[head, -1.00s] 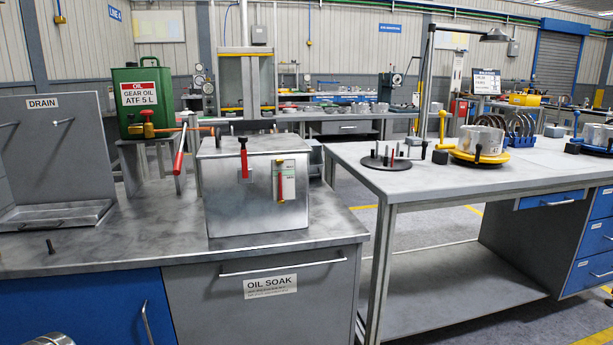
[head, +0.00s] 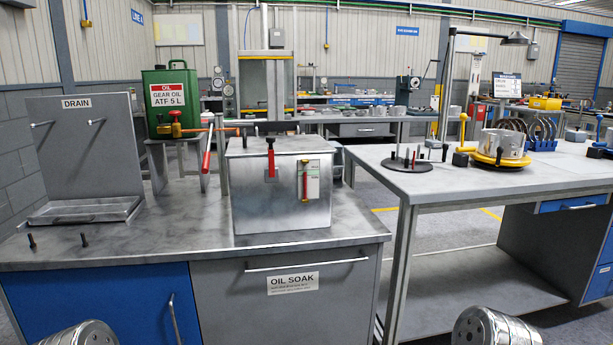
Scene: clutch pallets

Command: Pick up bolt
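Two small dark bolts stand on the left grey bench top, in front of the drain tray: one bolt (head: 32,241) near the left edge and another bolt (head: 84,239) to its right. Both look upright and apart from each other. At the bottom edge of the head view, a metallic cylindrical part of my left arm shows at the left and a similar part of my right arm shows at the right. Neither gripper's fingers are in view, and nothing visible touches the bolts.
The drain tray (head: 52,221) lies behind the bolts. A metal oil soak box (head: 250,205) with red handles stands to their right. A green oil can (head: 158,90) stands behind. The bench top around the bolts is clear. A second workbench (head: 400,180) stands to the right across a gap.

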